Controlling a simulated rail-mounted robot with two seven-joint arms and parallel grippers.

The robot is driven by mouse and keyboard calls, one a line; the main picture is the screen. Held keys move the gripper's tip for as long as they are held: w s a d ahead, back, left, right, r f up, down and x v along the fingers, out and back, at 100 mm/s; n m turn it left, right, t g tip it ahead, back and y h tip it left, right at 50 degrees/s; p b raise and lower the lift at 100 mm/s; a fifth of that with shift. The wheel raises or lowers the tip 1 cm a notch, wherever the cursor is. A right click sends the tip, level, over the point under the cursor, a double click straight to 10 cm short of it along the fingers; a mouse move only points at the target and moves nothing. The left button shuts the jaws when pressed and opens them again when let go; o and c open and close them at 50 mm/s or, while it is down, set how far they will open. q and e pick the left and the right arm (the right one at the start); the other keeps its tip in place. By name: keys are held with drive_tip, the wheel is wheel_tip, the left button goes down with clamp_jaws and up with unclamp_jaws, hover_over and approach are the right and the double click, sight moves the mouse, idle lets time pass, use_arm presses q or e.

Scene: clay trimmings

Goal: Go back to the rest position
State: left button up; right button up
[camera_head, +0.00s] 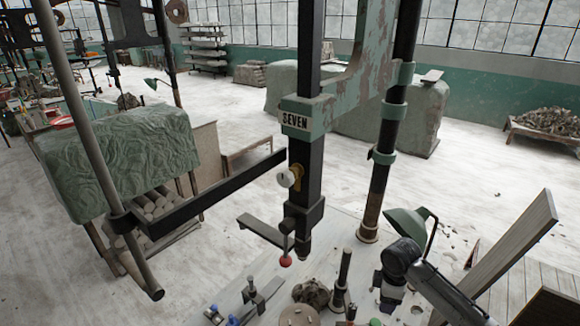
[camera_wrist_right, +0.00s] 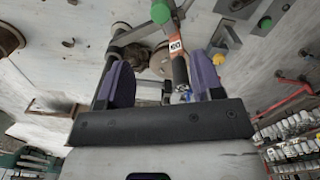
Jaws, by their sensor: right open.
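My right gripper (camera_head: 390,292) is low at the right of the head view, over the pale worktop (camera_head: 255,285), its dark arm coming in from the lower right. In the right wrist view the gripper (camera_wrist_right: 161,66) shows two purple finger pads standing wide apart, with nothing clamped between them. A green-ended tool with an orange tag (camera_wrist_right: 176,48) lies in line with the right pad; I cannot tell its distance from it. A brown clay lump (camera_head: 311,293) rests on the worktop, left of the right gripper. My left gripper does not show.
A dark upright post marked SEVEN (camera_head: 296,120) with a side bar stands over the worktop. A dark peg (camera_head: 343,270) stands beside the clay. A green lamp (camera_head: 405,222) is behind my right arm, and a slanted board (camera_head: 515,250) is at its right.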

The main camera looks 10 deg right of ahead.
drive_tip(key=w+a+r+m+t+h, duration=0.1)
drive_tip(key=w+a+r+m+t, duration=0.15)
drive_tip(key=r, duration=0.35)
drive_tip(key=w+a+r+m+t+h, duration=0.1)
drive_tip(key=w+a+r+m+t, duration=0.1)
drive_tip(key=r+t, duration=0.35)
drive_tip(key=s+a+r+m+t+p, duration=0.2)
drive_tip(key=s+a+r+t+p, duration=0.1)
drive_tip(key=s+a+r, duration=0.5)
drive_tip(key=s+f+m+g+p, duration=0.1)
drive_tip(key=s+f, duration=0.4)
drive_tip(key=s, duration=0.5)
drive_tip(key=s+a+f+m+g+y+p, duration=0.1)
drive_tip(key=s+f+g+p, duration=0.3)
drive_tip(key=s, duration=0.7)
drive_tip(key=s+a+f+m+g+y+p, duration=0.1)
drive_tip(key=s+f+g+p, duration=0.1)
drive_tip(key=s+f, duration=0.4)
drive_tip(key=s+p, duration=0.1)
drive_tip(key=s, duration=0.4)
drive_tip(key=shift+s+a+f+p, duration=0.15)
drive_tip(key=shift+a+f+p, duration=0.05)
drive_tip(key=shift+p, duration=0.15)
